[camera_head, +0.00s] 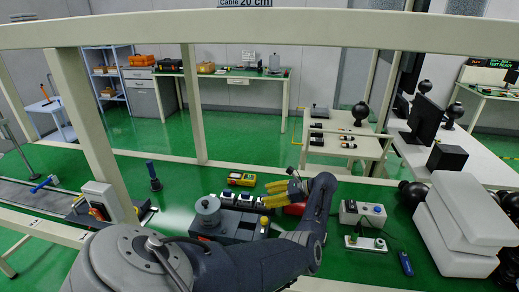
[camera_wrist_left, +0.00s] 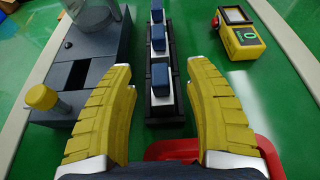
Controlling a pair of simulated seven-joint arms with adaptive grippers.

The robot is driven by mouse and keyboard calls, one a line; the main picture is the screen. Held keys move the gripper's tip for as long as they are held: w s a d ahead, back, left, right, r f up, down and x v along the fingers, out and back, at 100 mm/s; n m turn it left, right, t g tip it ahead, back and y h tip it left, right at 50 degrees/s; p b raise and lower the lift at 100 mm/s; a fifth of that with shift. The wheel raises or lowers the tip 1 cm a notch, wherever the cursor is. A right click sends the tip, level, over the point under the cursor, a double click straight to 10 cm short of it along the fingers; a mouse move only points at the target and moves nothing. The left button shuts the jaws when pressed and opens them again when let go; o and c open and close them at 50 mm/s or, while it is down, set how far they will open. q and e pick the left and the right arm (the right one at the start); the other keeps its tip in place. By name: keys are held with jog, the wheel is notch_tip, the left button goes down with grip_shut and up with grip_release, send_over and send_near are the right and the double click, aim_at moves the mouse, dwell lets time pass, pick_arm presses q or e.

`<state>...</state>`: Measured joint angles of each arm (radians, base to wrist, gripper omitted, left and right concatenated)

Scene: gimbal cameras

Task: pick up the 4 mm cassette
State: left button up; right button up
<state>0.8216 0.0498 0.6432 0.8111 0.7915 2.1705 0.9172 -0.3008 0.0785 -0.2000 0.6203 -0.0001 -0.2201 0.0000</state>
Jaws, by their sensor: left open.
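A black rack (camera_wrist_left: 163,112) holds a row of several white cassettes with blue tops. The nearest cassette (camera_wrist_left: 160,76) stands between the fingertips of my left gripper (camera_wrist_left: 159,70) in the wrist view. The fingers are spread on either side of the rack, apart from it. The near end of the rack looks empty. I cannot read any size marks, so I cannot tell which cassette is the 4 mm one. In the head view the cassettes (camera_head: 228,198) sit in a row left of the yellow fingers of my left gripper (camera_head: 270,194). My right gripper is not in view.
A dark grey block (camera_wrist_left: 92,62) with a clear cylinder and a yellow knob (camera_wrist_left: 41,96) stands left of the rack. A yellow meter (camera_wrist_left: 241,34) lies to the right. A red tray (camera_wrist_left: 271,150) is under the gripper. White boxes (camera_head: 470,210) stand far right.

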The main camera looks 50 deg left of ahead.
pick_arm(q)
jog(key=shift+s+a+f, duration=0.2)
jog(key=shift+s+a, duration=0.05)
jog(key=shift+a, duration=0.05)
grip_shut()
dwell(0.4)
